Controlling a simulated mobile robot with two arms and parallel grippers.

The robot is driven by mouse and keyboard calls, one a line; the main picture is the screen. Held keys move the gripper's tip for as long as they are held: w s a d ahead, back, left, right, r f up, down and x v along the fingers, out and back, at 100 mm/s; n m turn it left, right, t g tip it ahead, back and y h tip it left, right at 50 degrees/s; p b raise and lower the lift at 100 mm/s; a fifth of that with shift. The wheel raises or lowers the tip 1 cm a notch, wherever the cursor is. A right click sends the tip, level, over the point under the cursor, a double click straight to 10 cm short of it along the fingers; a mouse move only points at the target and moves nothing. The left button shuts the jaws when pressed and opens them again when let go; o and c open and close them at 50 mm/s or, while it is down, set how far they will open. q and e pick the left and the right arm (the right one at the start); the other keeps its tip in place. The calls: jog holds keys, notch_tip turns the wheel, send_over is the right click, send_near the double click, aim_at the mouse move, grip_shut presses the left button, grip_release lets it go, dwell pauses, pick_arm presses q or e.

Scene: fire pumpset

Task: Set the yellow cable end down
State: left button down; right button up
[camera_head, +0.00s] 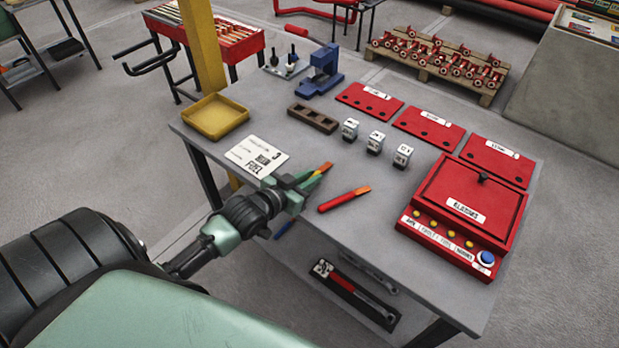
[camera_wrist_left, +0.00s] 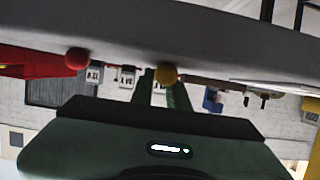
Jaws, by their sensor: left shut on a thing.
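My left gripper (camera_head: 303,183) is over the near edge of the grey table (camera_head: 385,193). It is shut on the yellow cable end (camera_head: 318,172), whose orange tip points away to the upper right. In the left wrist view the yellow round end (camera_wrist_left: 165,75) shows between the two fingers (camera_wrist_left: 165,95), close to the table surface; I cannot tell whether it touches. A red cable end (camera_head: 340,201) with an orange tip lies on the table just right of the gripper. Its round end also shows in the left wrist view (camera_wrist_left: 77,58). My right gripper is not in view.
A white label card (camera_head: 257,157) and yellow tray (camera_head: 216,117) lie to the left. Several small white blocks (camera_head: 375,142) and a brown slotted block (camera_head: 313,118) stand beyond. A red box (camera_head: 465,205) fills the right side. Bare tabletop surrounds the red cable end.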

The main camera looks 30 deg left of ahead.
pick_arm(q)
jog(key=shift+f, duration=0.1)
jog(key=c, duration=1.4)
grip_release()
jog(key=shift+o, duration=0.2)
jog(key=shift+r, duration=0.2)
jog(key=d+v, duration=0.1)
jog(key=v, duration=1.1)
jog(key=shift+a, duration=0.45)
jog(key=shift+f, duration=0.1)
